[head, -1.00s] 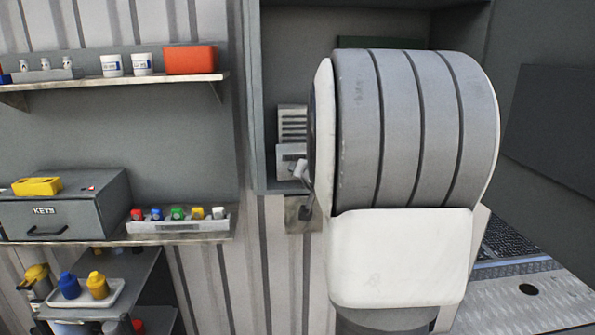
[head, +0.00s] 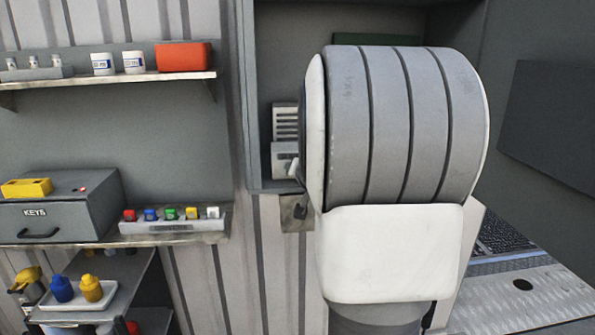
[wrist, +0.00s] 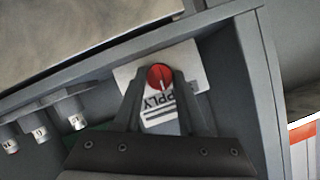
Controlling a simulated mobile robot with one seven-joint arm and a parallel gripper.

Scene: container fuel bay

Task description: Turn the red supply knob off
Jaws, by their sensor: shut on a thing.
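The red supply knob (wrist: 160,77) shows in the wrist view as a round red dial with a pale pointer line. It sits on a white plate (wrist: 196,58) whose lettering, partly covered, reads "PPLY". My gripper (wrist: 160,80) reaches over the plate with one dark finger on each side of the knob, shut on it. In the head view my own arm covers the knob and the gripper.
Several grey cylindrical fittings (wrist: 42,133) stand in a row left of the plate in the wrist view. A grey frame edge (wrist: 262,90) runs close on the right. In the head view, shelves with a KEYS box (head: 62,208) and an orange box (head: 184,57) are at left.

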